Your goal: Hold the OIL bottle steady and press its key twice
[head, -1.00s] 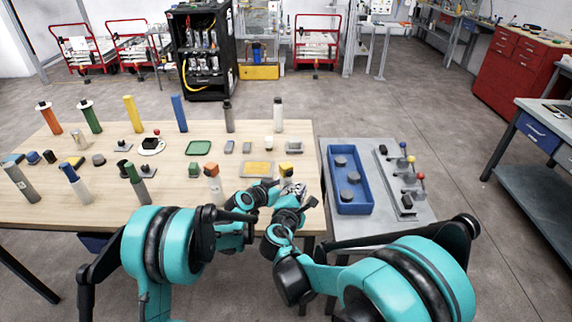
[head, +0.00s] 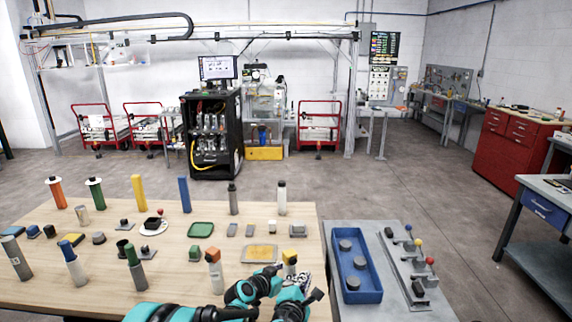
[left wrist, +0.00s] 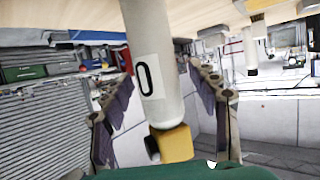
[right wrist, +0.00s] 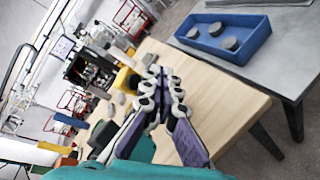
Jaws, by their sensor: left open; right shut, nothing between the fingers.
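A pale bottle (left wrist: 150,60) with a yellow key block (left wrist: 176,143) stands between the fingers of my left gripper (left wrist: 165,95) in the left wrist view. Only a letter like "O" shows on its label. The left fingers are open, one on each side, with gaps to the bottle. My right gripper (right wrist: 164,78) is shut and empty. In the right wrist view a yellow block (right wrist: 126,80), probably the key, shows beside its fingertips.
An orange-topped bottle (head: 214,270) stands to the left of the yellow key. Several other bottles and small parts cover the wooden table (head: 320,215). A grey side table with a blue tray (head: 374,285) and a lever panel (head: 412,262) stands at right.

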